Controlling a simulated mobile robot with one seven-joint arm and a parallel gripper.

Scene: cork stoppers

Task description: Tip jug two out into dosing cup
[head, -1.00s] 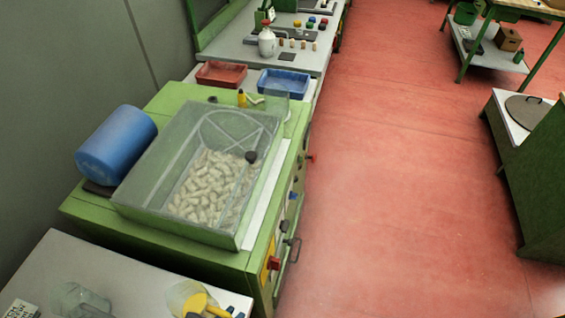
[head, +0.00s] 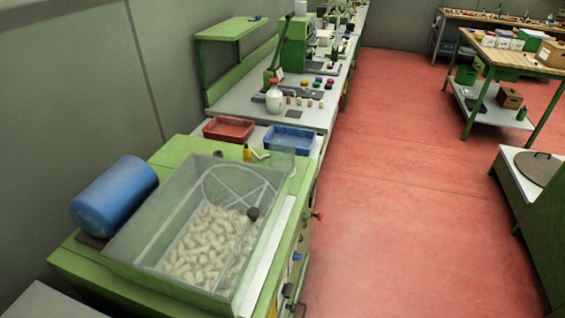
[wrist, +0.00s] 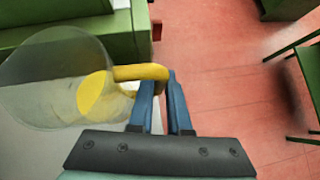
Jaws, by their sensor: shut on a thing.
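In the wrist view, a clear jug (wrist: 45,75) with a yellow handle (wrist: 140,72) fills the left side. My gripper (wrist: 160,85) has its blue fingers closed on the handle. A yellow round patch (wrist: 95,97) shows through the jug's wall; I cannot tell if it is contents or part of the jug. I cannot read a number on the jug or tell how far it is tilted. My gripper and the jug are out of the head view. I cannot pick out the dosing cup in either view.
A green machine (head: 65,262) carries a clear-walled hopper of corks (head: 205,245) and a blue drum (head: 115,196). Red floor (head: 400,220) to the right is clear.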

